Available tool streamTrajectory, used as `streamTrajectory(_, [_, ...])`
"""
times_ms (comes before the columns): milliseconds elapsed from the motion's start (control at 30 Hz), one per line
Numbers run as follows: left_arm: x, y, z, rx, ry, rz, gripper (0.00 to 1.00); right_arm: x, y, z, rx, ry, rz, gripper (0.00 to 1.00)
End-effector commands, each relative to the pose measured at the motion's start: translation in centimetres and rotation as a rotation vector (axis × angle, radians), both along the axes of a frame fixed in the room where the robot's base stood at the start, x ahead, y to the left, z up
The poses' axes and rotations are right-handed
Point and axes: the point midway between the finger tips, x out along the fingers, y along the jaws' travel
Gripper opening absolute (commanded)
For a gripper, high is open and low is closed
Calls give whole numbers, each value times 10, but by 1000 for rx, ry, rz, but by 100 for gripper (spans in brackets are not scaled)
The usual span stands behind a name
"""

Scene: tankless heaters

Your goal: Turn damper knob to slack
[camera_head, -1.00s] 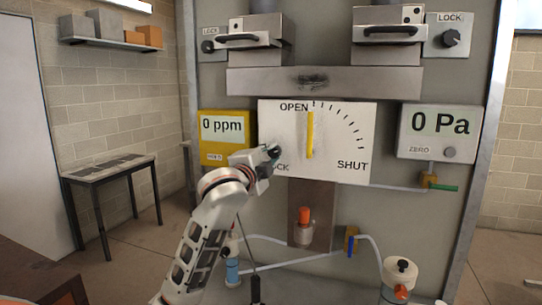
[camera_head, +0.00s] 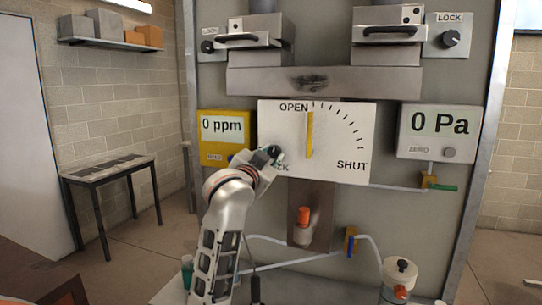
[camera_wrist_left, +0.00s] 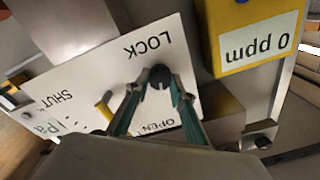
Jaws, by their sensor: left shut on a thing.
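The white damper panel (camera_head: 335,165) carries a dial with OPEN at the top and SHUT at the lower right. Its yellow pointer (camera_head: 309,136) stands upright at OPEN. A small dark knob (camera_wrist_left: 160,75) sits at the LOCK label at the panel's lower left; in the head view the knob (camera_head: 275,151) is mostly covered. My left gripper (camera_wrist_left: 160,88) is shut on this knob, one teal finger on each side. The hand (camera_head: 262,161) hides part of the LOCK label in the head view. The knob's exact angle cannot be told. My right gripper is out of view.
A yellow meter (camera_head: 223,130) reading 0 ppm is close on the left of the hand. A gauge (camera_head: 438,132) reading 0 Pa is on the right. Two latched handles (camera_head: 388,33) and locks are above. Pipes and valves (camera_head: 350,240) are below.

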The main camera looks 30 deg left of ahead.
Motion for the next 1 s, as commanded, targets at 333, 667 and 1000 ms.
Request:
streamTrajectory(333, [0,0,-1,-65,-14,0,2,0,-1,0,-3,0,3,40])
streamTrajectory(667, [0,0,0,-65,-14,0,2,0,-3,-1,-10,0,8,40])
streamTrajectory(1000, [0,0,0,-64,-15,0,40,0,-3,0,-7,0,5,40])
